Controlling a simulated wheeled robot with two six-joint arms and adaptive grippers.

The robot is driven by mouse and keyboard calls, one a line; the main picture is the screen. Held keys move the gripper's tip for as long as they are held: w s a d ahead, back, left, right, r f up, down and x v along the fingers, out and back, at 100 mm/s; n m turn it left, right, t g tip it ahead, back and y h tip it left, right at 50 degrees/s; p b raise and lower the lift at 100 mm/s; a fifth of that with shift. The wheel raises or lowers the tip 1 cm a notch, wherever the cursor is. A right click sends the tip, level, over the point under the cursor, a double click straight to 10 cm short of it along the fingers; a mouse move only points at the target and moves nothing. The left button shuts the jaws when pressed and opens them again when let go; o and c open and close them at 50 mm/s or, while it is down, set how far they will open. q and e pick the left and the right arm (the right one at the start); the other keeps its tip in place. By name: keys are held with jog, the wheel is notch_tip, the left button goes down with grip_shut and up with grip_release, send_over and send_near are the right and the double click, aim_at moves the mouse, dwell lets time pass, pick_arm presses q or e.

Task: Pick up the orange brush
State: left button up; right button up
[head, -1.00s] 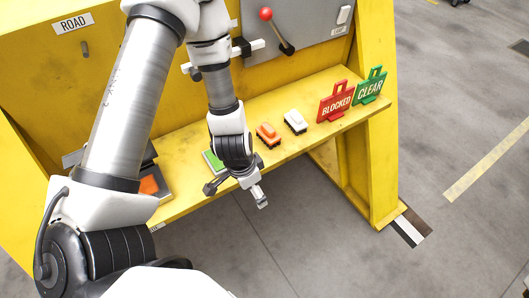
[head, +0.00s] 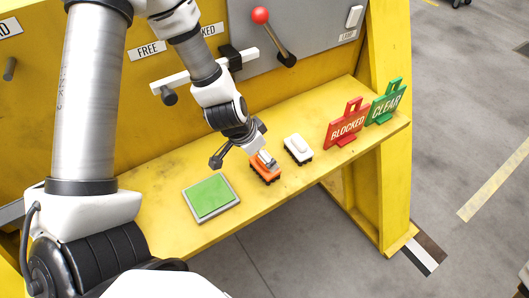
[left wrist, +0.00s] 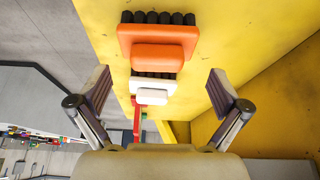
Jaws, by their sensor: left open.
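The orange brush (head: 264,174) lies on the yellow shelf, dark bristles down, left of the white brush (head: 298,149). My left gripper (head: 240,158) is just above and beside the orange brush, and one finger overlaps it in the head view. In the left wrist view, the orange brush (left wrist: 157,45) lies ahead, between the lines of the two widely spread fingers (left wrist: 160,100). The gripper is open and nothing is between its fingers. Whether a finger touches the brush I cannot tell. My right gripper is not in view.
The yellow shelf (head: 165,236) also holds a green pad in a grey frame (head: 210,196), a red BLOCKED sign (head: 347,127) and a green CLEAR sign (head: 385,106). A red-knobbed lever (head: 274,36) is on the panel behind. Grey floor lies beyond the shelf's front edge.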

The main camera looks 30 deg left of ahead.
pick_arm(q)
jog(key=b+x, duration=0.2)
jog(key=x, duration=0.2)
jog(key=shift+d+f+b, duration=0.15)
jog(key=shift+f+b, duration=0.15)
jog(key=shift+w+d+f, duration=0.15)
jog(key=shift+w+f, duration=0.1)
jog(key=shift+c, duration=1.1)
jog(key=c, duration=0.7)
jog(key=shift+o, duration=0.2)
